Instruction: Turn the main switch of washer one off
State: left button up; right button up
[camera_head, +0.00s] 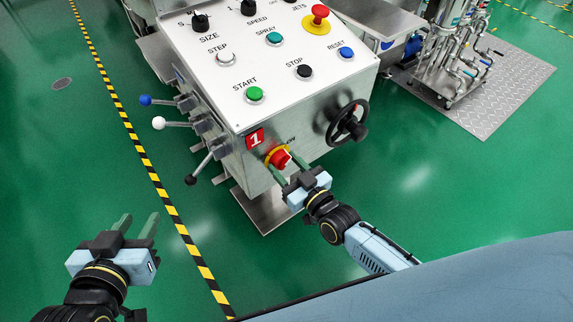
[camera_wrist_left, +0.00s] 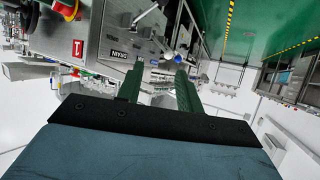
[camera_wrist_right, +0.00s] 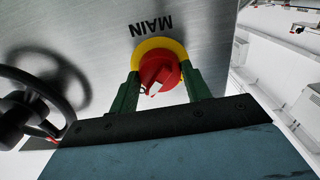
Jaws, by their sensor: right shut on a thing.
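The main switch (camera_head: 279,157) of washer one is a red rotary knob on a yellow ring, on the front face of the steel control box beside a red "1" label (camera_head: 255,139). In the right wrist view the red knob (camera_wrist_right: 159,71) sits under the word MAIN, with a white mark on its lower part. My right gripper (camera_head: 285,171) has its green fingers on both sides of the knob and is shut on it. My left gripper (camera_head: 138,226) is held over the floor at the lower left, fingers apart and empty.
A black handwheel (camera_head: 348,123) is right of the switch. Levers with blue, white and black knobs (camera_head: 158,123) stick out on the left side. The top panel (camera_head: 262,60) has several buttons and a red emergency stop (camera_head: 319,14). Green floor is free at left.

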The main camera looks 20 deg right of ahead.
jog(key=shift+r+n+p, duration=0.1)
jog(key=shift+n+p, duration=0.75)
jog(key=shift+n, duration=0.25)
jog(key=n+p, duration=0.1)
jog(key=n, duration=0.2)
jog(key=shift+n+p, duration=0.3)
jog(key=shift+p, duration=0.1)
jog(key=shift+n+p, duration=0.35)
jog(key=shift+n, duration=0.55)
jog(key=n, duration=0.2)
jog(key=shift+n, duration=0.3)
jog(key=n, duration=0.2)
jog(key=shift+n+p, duration=0.3)
jog(key=shift+n, duration=0.1)
jog(key=n, duration=0.3)
jog(key=shift+n, duration=0.8)
pick_arm(q)
jog(key=s+a+f+g+y, duration=0.2)
jog(key=s+a+f+g, duration=0.3)
jog(key=s+f+g, duration=0.4)
jog(key=shift+s+a+f+n+y, duration=0.3)
jog(key=shift+s+a+f+y, duration=0.1)
jog(key=shift+s+f, duration=0.4)
jog(key=shift+s+r, duration=0.1)
jog(key=shift+s, duration=0.05)
